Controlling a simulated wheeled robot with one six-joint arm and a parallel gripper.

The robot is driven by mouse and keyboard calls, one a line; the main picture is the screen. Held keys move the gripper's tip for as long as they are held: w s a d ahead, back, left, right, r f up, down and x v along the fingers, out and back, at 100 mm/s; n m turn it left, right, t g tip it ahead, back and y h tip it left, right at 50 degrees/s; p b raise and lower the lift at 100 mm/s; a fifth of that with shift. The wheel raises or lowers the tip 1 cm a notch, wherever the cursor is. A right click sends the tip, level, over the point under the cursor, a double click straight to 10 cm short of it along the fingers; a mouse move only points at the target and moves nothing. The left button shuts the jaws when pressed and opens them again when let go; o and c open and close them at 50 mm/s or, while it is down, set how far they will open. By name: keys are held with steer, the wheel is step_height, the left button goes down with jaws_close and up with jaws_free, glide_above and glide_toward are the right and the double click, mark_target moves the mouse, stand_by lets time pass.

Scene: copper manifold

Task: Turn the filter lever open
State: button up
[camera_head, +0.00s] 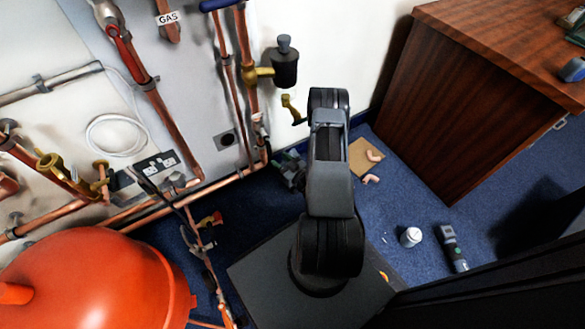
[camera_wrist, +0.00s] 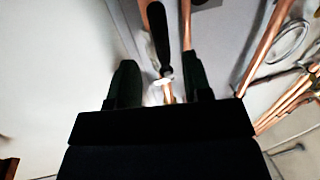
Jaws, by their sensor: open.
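A black filter canister (camera_head: 285,67) is fixed to the copper pipes on the wall in the head view. A brass, lever-shaped piece (camera_head: 292,109) sits just below it, close to the left of my arm's upper end. In the wrist view, my gripper (camera_wrist: 161,82) is open, with two dark fingers apart and nothing held between them. A dark, long handle-like piece (camera_wrist: 158,32) with a rounded end lies just beyond the fingertips, in line with the gap. I cannot tell for certain whether it is the filter lever.
Copper pipes (camera_head: 228,85) run along the wall on the left. An orange tank (camera_head: 95,280) stands at lower left. A wooden desk (camera_head: 450,110) is on the right. A white can (camera_head: 410,237) and small items lie on the blue carpet.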

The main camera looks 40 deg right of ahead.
steer(key=s+d+p, duration=0.1)
steer(key=s, duration=0.6)
stand_by(0.6)
